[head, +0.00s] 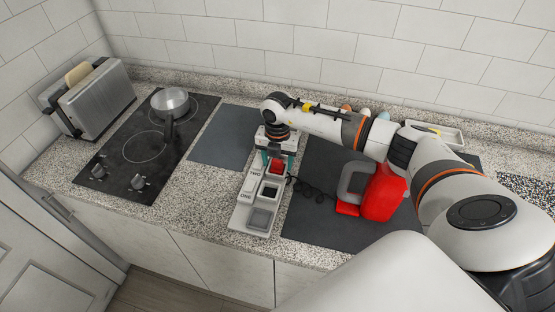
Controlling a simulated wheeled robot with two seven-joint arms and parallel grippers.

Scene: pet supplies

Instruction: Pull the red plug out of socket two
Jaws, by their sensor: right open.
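The red plug (277,168) sits in the pale socket strip (240,215), beside the label that appears to read TWO. My right gripper (277,160) reaches down over the plug, with its teal fingers apart at either side of it. I cannot tell whether the fingers touch the plug. In front of the plug, a dark open socket (270,191) lies beside the label ONE, and a grey square (261,218) is at the near end. The far end of the strip is hidden behind my gripper. My left gripper is not in view.
A red appliance (384,194) with a grey handle stands right of the strip, with a coiled black cord (311,187) between them. A hob (140,150) with a steel pan (170,101) and a toaster (91,98) are at left. A dark mat (222,139) lies clear.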

